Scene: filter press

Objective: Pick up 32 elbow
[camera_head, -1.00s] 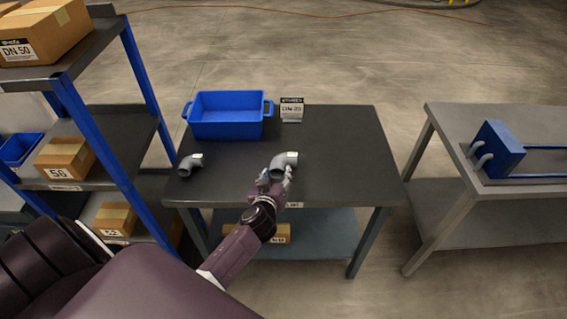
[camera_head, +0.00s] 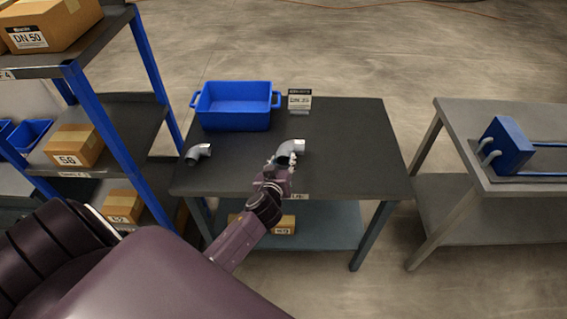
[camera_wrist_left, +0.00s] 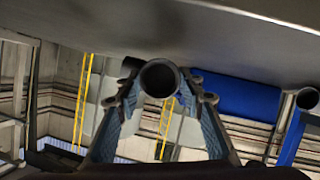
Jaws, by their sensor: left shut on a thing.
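A grey pipe elbow (camera_head: 292,148) is at the front middle of the dark table (camera_head: 340,175), with my left gripper (camera_head: 280,168) at its near side. In the left wrist view, the round open end of this elbow (camera_wrist_left: 159,78) sits between the two fingers of my left gripper (camera_wrist_left: 160,105), which is shut on it. I cannot tell whether it touches the table. A second grey elbow (camera_head: 199,152) lies at the table's left side; a round pipe end at the right edge of the wrist view (camera_wrist_left: 307,98) seems to be this one. My right gripper is not in view.
A blue bin (camera_head: 236,118) and a small label sign (camera_head: 299,102) stand at the table's back. A shelf rack with boxes (camera_head: 75,146) is at left. A grey table (camera_head: 500,195) with a blue fixture (camera_head: 505,146) is at right. The dark table's right half is clear.

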